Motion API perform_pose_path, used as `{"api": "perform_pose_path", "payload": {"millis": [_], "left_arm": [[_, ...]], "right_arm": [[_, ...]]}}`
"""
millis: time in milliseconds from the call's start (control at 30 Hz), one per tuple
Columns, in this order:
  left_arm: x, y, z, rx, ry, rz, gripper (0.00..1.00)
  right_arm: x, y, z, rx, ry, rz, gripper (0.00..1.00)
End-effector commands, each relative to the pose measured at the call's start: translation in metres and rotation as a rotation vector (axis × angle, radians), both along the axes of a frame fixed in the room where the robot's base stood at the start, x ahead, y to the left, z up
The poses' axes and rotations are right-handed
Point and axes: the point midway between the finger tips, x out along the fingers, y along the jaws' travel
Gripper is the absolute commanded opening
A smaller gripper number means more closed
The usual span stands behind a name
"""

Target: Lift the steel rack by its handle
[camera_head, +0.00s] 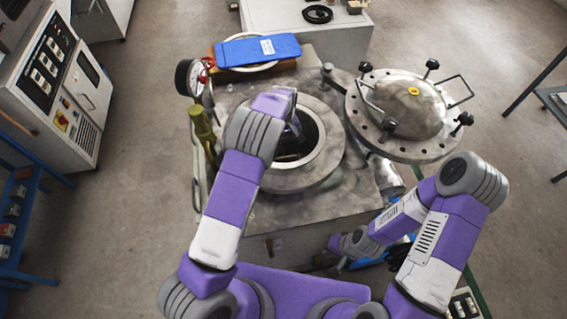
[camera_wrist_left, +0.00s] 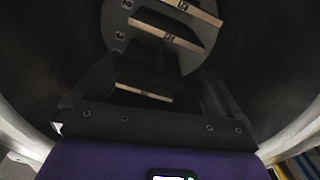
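The steel rack (camera_wrist_left: 203,48) sits down inside the round vessel (camera_head: 330,160). In the left wrist view it shows as a dim grey round plate with several pale tiles (camera_wrist_left: 168,34) on it. I cannot make out its handle in the dark. My left gripper (camera_wrist_left: 155,85) reaches down into the vessel's mouth, its two dark fingers spread apart with one tile visible in the gap between them. Nothing is clearly held.
The bolted lid (camera_head: 408,108) stands open to the right of the mouth. A pressure gauge (camera_head: 187,77) and a blue item (camera_head: 257,50) are at the back left. A control cabinet (camera_head: 55,85) stands at the left. The floor at the right is mostly clear.

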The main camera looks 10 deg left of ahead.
Motion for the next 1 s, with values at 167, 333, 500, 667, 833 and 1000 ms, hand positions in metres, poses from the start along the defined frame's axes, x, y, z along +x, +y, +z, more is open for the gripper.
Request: {"api": "perform_pose_path", "payload": {"millis": [167,333,500,667,833,1000], "left_arm": [[0.0,0.0,0.0,0.0,0.0,0.0,0.72],[0.0,0.0,0.0,-0.001,0.001,-0.001,0.46],[0.0,0.0,0.0,0.0,0.001,-0.001,0.2],[0.001,-0.001,0.003,-0.001,-0.006,-0.001,0.18],[0.002,-0.001,0.006,-0.001,-0.006,-0.001,0.18],[0.002,-0.001,0.025,-0.003,-0.007,-0.002,0.18]], "right_arm": [[0.0,0.0,0.0,0.0,0.0,0.0,0.0],[0.0,0.0,0.0,0.0,0.0,0.0,0.0],[0.0,0.0,0.0,0.0,0.0,0.0,0.0],[0.0,0.0,0.0,0.0,0.0,0.0,0.0],[0.0,0.0,0.001,0.0,0.0,0.0,0.0],[0.0,0.0,0.008,0.0,0.0,0.0,0.0]]}}
